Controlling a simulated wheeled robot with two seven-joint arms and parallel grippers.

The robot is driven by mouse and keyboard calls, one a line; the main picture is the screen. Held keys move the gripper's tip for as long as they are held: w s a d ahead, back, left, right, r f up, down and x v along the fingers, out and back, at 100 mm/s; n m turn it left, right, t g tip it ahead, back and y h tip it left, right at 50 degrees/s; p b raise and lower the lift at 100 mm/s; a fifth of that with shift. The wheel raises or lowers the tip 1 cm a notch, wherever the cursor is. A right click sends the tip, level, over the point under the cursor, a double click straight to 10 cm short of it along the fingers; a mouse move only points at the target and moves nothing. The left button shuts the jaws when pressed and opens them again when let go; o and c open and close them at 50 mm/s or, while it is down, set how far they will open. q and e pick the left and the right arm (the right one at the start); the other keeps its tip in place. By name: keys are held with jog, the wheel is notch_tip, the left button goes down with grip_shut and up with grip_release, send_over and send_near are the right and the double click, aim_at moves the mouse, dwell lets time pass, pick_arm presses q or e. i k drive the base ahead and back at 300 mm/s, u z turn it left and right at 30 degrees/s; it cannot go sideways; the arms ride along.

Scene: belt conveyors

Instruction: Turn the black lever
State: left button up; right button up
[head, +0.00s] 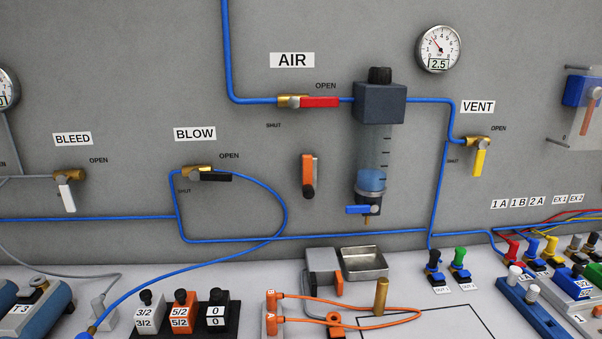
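The black lever (217,177) is on the brass valve (196,170) under the BLOW label (195,134) on the grey wall, left of centre in the head view. It lies nearly level and points right from its pivot. The word OPEN (229,156) is above its right end, and the word SHUT (184,191) is below its left end. A blue hose (262,189) leaves the valve on the right and loops down. Neither of my grippers is in view.
Other valve levers are on the wall: white (67,197) at BLEED, red (320,102) at AIR, yellow (479,162) at VENT. A filter unit (379,104) hangs right of centre. Labelled knob blocks (180,311) and an orange hose (390,312) stand on the bench below.

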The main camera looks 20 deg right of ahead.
aim_at(194, 175)
jog(key=u, duration=1)
jog(key=k, duration=1.3)
jog(key=u, duration=1.3)
jog(key=i, duration=1.3)
jog(key=z, duration=1.1)
jog(key=i, duration=1)
jog(key=z, duration=1.15)
